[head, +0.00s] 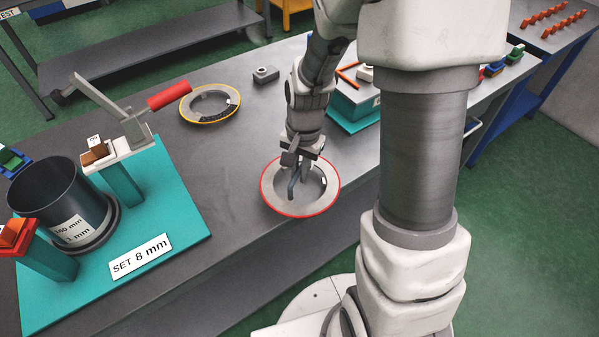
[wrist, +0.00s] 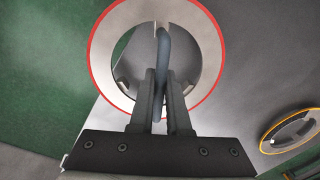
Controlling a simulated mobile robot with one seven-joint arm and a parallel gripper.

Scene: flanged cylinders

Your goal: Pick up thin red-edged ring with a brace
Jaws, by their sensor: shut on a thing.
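The thin red-edged ring (head: 272,197) is a grey flat ring with a red rim at the front edge of the table. It also shows in the wrist view (wrist: 203,40), where it fills the upper middle. A dark blue-grey curved brace (wrist: 163,50) reaches over the ring's opening. My gripper (head: 296,168) is over the ring, and its two fingers (wrist: 158,110) are shut on the brace. I cannot tell whether the ring rests on the table or hangs just above it.
A yellow-edged ring (head: 210,103) lies farther back on the table (head: 235,160). A teal fixture (head: 165,215) with a dark cylinder (head: 60,195), a red-handled lever (head: 170,95) and a "SET 8 mm" sign stands at left. A small grey block (head: 265,75) lies behind.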

